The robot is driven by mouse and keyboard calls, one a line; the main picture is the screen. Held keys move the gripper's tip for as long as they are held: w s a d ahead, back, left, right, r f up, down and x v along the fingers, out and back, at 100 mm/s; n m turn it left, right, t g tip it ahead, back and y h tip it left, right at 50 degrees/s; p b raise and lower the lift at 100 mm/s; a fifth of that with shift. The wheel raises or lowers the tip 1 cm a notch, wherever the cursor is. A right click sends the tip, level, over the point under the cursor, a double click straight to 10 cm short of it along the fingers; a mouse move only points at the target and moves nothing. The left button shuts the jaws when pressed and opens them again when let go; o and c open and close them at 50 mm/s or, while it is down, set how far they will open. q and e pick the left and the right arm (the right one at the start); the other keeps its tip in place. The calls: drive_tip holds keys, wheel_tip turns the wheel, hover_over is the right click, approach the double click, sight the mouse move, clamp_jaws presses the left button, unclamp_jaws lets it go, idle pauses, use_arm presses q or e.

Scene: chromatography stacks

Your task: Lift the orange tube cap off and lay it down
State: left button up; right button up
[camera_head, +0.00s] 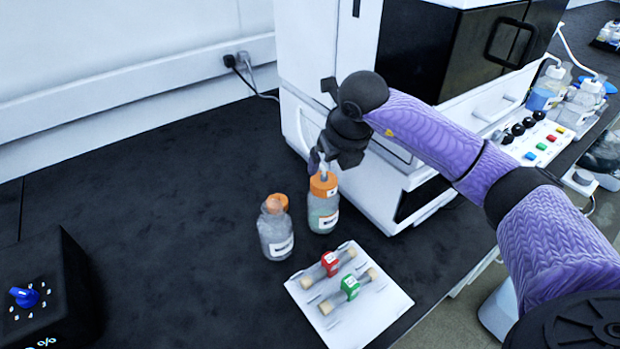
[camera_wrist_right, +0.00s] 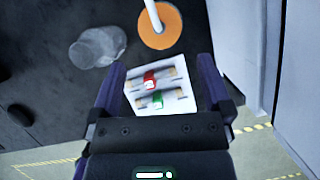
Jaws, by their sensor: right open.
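The orange tube cap (camera_head: 323,184) sits on the neck of the right-hand bottle (camera_head: 323,214), with a pale tube rising from it. It also shows in the right wrist view (camera_wrist_right: 160,30), beyond the fingertips. My right gripper (camera_head: 322,162) is just above the cap; in the wrist view its fingers (camera_wrist_right: 162,68) are spread apart with nothing held between them. In the head view, its dark body hides part of the tube. My left gripper is not in view.
A second clear bottle (camera_head: 275,236), with orange at its neck, stands close on the left. A white plate (camera_head: 346,318) with red- and green-marked columns lies in front. A white instrument (camera_head: 325,60) stands behind. The dark bench left of the bottles is clear, up to a black control box (camera_head: 68,285).

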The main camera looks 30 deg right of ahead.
sight(325, 180)
drive_tip(key=b+x, duration=0.2)
drive_tip(key=x, duration=0.4)
drive_tip(key=shift+f, duration=0.4)
drive_tip(key=shift+w+f+b, duration=0.25)
drive_tip(key=shift+f+b, duration=0.05)
drive_tip(key=shift+f, duration=0.05)
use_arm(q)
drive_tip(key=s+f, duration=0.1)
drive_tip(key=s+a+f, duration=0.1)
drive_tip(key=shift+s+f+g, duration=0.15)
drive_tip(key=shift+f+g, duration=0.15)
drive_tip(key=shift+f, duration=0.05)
use_arm(e)
drive_tip(key=shift+d, duration=0.1)
drive_tip(key=shift+c, duration=0.3)
drive_tip(key=c, duration=1.1)
use_arm(q)
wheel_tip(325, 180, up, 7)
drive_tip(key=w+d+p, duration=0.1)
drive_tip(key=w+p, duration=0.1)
drive_tip(key=p, duration=0.5)
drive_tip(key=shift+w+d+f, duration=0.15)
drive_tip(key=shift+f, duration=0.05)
use_arm(e)
drive_tip(key=shift+o, duration=0.2)
wheel_tip(325, 180, up, 14)
